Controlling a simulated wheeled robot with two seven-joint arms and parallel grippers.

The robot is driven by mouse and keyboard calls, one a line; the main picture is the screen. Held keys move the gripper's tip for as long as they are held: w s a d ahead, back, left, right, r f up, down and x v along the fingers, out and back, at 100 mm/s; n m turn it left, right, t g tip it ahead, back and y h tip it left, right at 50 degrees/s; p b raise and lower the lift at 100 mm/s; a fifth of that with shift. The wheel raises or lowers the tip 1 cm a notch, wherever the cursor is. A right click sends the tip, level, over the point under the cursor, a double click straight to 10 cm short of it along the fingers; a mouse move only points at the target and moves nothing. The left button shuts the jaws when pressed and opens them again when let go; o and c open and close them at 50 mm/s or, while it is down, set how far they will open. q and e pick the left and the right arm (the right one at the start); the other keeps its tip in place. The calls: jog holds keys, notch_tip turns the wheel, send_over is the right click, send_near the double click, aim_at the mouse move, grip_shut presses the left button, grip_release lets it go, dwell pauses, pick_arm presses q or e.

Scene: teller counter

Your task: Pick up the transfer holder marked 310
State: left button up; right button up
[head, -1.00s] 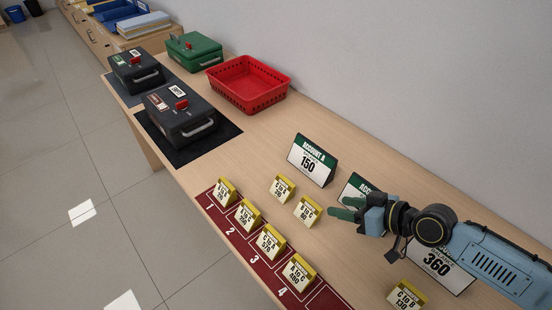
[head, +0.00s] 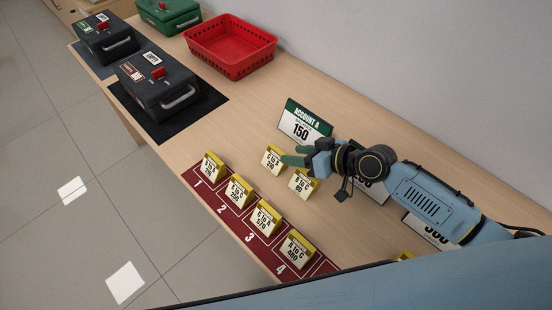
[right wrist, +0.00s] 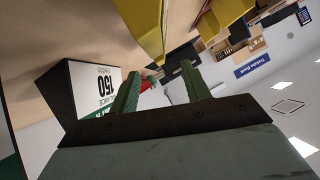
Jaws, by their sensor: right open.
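The transfer holder that appears to read 310 (head: 273,160) is a small yellow-topped block with a white label. It stands on the wooden counter beyond the red numbered strip. My right gripper (head: 292,156) is open, with green fingers. It is just right of this holder, above the counter and near the Account A sign. The right wrist view shows the open fingers (right wrist: 160,84) with nothing between them. A yellow holder (right wrist: 146,25) is close to the fingertips there; its number cannot be read. My left gripper is not in view.
A holder reading B to C 90 (head: 302,184) stands just below the gripper. The Account A sign (head: 304,123) is behind it. Several holders stand on the red strip (head: 219,207). Black boxes and a red basket (head: 229,46) are farther off.

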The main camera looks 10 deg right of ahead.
aim_at(274, 160)
jog(key=x, duration=0.4)
jog(key=shift+w+a+f+b, duration=0.1)
jog(key=shift+w+f+b, duration=0.05)
jog(key=shift+f+b, duration=0.15)
grip_shut()
